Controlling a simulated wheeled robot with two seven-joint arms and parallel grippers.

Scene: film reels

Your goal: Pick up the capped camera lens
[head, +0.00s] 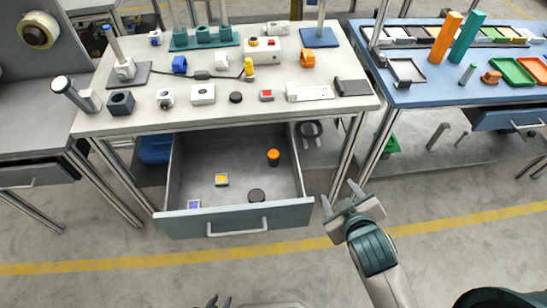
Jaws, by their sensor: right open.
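I cannot say for certain which object is the capped camera lens. A short dark round piece (257,195) lies in the open drawer (237,222) near its front. A dark cylinder with an orange top (273,157) stands further back in the drawer. A black disc (236,97) lies on the white table. My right gripper (343,193) is open and empty, in front of the drawer's right corner. Only the dark tips of my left gripper (217,301) show at the bottom edge, in front of the drawer; its opening is unclear.
The drawer also holds a yellow-marked block (221,180) and a small blue-and-white piece (194,204). The white table (130,115) above carries many small parts. A blue table (440,95) with trays stands at right. The floor before the drawer is clear.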

